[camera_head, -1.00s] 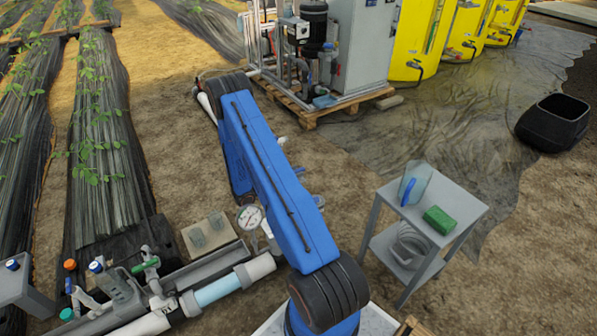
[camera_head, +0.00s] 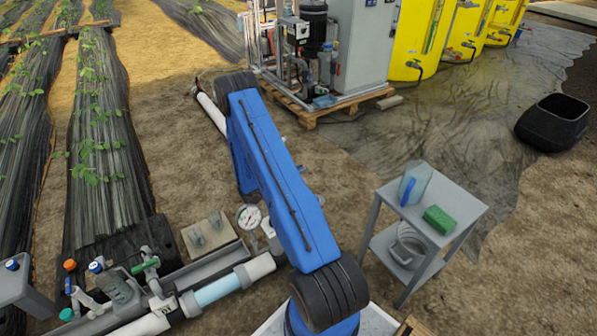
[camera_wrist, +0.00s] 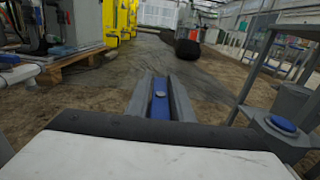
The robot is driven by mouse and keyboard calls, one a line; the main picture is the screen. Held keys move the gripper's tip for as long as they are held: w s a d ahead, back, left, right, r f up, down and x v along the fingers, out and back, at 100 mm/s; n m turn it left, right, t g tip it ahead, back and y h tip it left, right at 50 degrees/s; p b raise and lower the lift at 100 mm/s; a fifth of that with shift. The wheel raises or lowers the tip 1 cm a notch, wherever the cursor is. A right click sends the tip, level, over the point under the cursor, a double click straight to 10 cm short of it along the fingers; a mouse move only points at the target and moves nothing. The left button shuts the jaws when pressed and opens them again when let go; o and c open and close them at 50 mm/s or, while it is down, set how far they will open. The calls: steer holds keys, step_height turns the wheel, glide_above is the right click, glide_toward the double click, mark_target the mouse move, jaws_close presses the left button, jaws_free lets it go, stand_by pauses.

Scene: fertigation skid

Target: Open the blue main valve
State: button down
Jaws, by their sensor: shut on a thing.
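In the wrist view, the two grey fingers of my gripper (camera_wrist: 160,88) are closed on the blue valve handle (camera_wrist: 160,105), a flat blue bar with a round bolt head that lies between them. The handle points away from the camera. The valve body is hidden below the dark and white parts at the bottom of the wrist view. In the head view my blue arm covers my gripper and the handle, so the handle's angle to its pipe cannot be told.
A pressure gauge (camera_head: 249,217) and white pipework (camera_head: 258,267) lie left of my arm. A white pipe (camera_head: 212,113) shows behind it. A grey side table (camera_head: 456,212) holds a jug and a green sponge. The pump skid's pallet (camera_head: 340,106) stands behind. Bare ground lies between.

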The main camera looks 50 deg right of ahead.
steer(key=shift+w+n+t, duration=0.2)
steer(key=shift+n+t, duration=0.5)
steer(key=shift+t, duration=0.4)
steer(key=shift+w+n+t, duration=0.15)
steer(key=shift+n+t, duration=0.55)
steer(key=shift+t, duration=0.4)
steer(key=shift+w+n+t, duration=0.2)
steer(key=shift+n+t, duration=0.5)
steer(key=shift+t, duration=0.4)
steer(key=c, duration=1.7)
jaws_free()
steer(key=shift+s+a, duration=0.2)
steer(key=shift+a, duration=1.05)
steer(key=shift+s+a, duration=0.25)
steer(key=shift+a, duration=0.95)
steer(key=shift+s+a, duration=0.2)
steer(key=shift+a, duration=1.05)
steer(key=shift+c, duration=0.5)
